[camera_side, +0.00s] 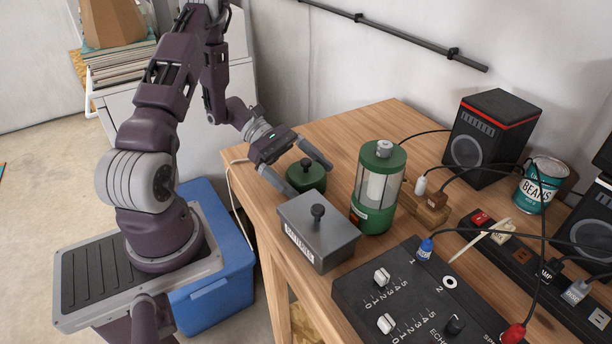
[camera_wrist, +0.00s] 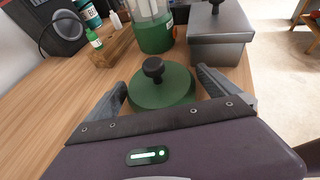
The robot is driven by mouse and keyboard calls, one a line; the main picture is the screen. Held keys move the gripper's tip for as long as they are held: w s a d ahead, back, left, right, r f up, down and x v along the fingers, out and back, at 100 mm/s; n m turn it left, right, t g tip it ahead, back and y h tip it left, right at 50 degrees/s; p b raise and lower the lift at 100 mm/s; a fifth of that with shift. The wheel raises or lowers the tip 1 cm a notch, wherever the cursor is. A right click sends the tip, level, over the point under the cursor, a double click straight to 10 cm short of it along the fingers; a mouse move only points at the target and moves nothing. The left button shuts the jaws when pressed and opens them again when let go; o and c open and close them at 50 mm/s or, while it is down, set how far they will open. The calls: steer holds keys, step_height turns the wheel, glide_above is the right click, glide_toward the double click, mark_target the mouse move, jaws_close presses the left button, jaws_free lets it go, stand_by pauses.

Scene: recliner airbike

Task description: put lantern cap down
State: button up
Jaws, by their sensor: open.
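The lantern cap (camera_side: 307,178) is a green round lid with a black knob on top. It sits upright on the wooden table, left of the lantern and behind the grey box. In the wrist view the cap (camera_wrist: 162,88) lies between the fingers of my gripper (camera_wrist: 165,84), with its base on the tabletop. My gripper (camera_side: 309,178) is open, with one finger on each side of the cap. Small gaps show between the fingers and the cap in the wrist view. The green lantern body (camera_side: 377,188) stands upright on the table, its top without the green cap.
A grey box (camera_side: 318,232) with a black knob stands close in front of the cap. A wooden block (camera_side: 424,208), a mixer panel (camera_side: 400,300), a speaker (camera_side: 490,138) and a beans can (camera_side: 538,186) lie to the right. Bare tabletop (camera_side: 340,136) extends behind the cap.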

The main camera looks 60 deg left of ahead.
steer(key=c, duration=1.4)
steer(key=shift+r, duration=0.2)
steer(key=shift+c, duration=0.2)
steer(key=r, duration=0.9)
steer(key=shift+w+a+r, duration=0.1)
steer(key=shift+w+a, duration=0.1)
steer(key=shift+w, duration=0.1)
steer(key=w+a+f+n+t+y, duration=0.15)
steer(key=w+a+n+t, duration=0.3)
steer(key=w, duration=0.85)
step_height(320, 180, up, 2)
steer(key=n+t+y, duration=0.3)
steer(key=n+y, duration=0.1)
steer(key=y, duration=0.1)
glide_above(369, 133)
steer(key=shift+n+y, duration=0.25)
steer(key=shift+y, duration=0.2)
step_height(369, 133, down, 10)
steer(key=shift+a+r, duration=0.1)
